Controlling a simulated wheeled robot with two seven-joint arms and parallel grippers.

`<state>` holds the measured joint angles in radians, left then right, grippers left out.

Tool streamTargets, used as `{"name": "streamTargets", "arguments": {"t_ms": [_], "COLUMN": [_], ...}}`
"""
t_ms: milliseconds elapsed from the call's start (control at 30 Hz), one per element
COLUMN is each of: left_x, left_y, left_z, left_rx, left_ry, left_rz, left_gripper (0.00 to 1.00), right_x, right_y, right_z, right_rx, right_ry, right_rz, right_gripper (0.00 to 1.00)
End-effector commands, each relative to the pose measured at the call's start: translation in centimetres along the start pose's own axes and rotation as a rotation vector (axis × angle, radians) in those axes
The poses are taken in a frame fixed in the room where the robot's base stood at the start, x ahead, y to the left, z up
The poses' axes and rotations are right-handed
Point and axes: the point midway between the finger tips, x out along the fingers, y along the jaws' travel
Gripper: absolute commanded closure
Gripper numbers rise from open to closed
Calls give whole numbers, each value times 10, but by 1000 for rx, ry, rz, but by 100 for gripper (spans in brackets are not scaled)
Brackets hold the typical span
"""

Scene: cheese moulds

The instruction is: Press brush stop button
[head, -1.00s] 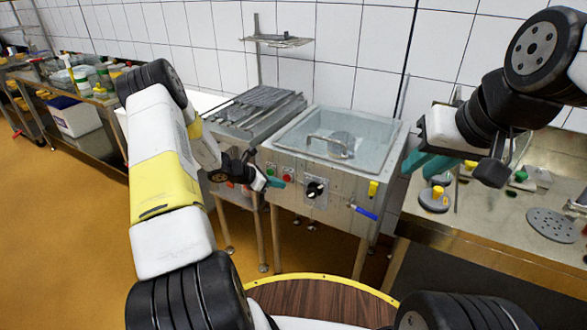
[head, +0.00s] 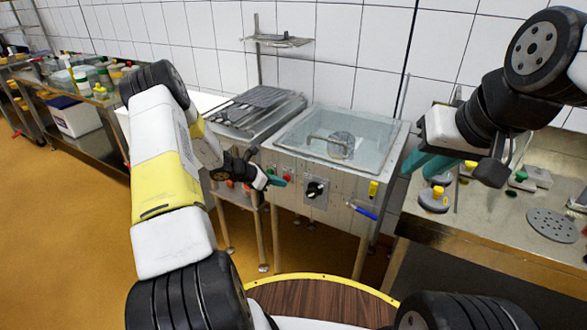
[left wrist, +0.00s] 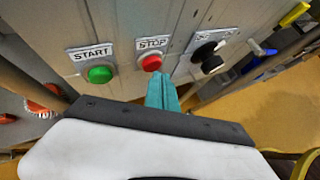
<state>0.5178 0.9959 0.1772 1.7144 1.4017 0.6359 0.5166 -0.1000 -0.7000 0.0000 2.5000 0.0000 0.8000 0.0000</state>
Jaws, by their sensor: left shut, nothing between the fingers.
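The red STOP button (left wrist: 152,62) sits under its label on the front panel of a steel machine. The green START button (left wrist: 99,74) is to its left and a black knob (left wrist: 207,56) to its right. My left gripper (left wrist: 160,82) is shut and empty, its teal fingertips just below the STOP button in the left wrist view. I cannot tell whether they touch the panel. In the head view my left gripper (head: 277,182) is at the machine's front, close beside the red button (head: 287,178). My right gripper (head: 422,165) is open and empty, over the right-hand bench.
The machine (head: 340,165) has a clear lid with a handle and a blue-handled valve (head: 362,211) low on its front. A steel bench (head: 500,215) with small moulds and a perforated disc (head: 551,224) is at right. Another steel unit (head: 258,112) stands at left.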

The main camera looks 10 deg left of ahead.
Motion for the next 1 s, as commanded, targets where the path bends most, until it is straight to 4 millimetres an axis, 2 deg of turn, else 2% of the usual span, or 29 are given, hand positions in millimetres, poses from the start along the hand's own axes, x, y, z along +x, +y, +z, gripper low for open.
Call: {"name": "streamTargets", "arguments": {"t_ms": [1000], "left_x": [7], "left_y": [4], "left_z": [5], "left_rx": [1], "left_ry": [0], "left_rz": [-1], "left_gripper": [100], "right_x": [0], "right_y": [0], "right_z": [0], "right_rx": [0], "right_ry": [0], "right_rz": [0], "right_gripper": [75]}}
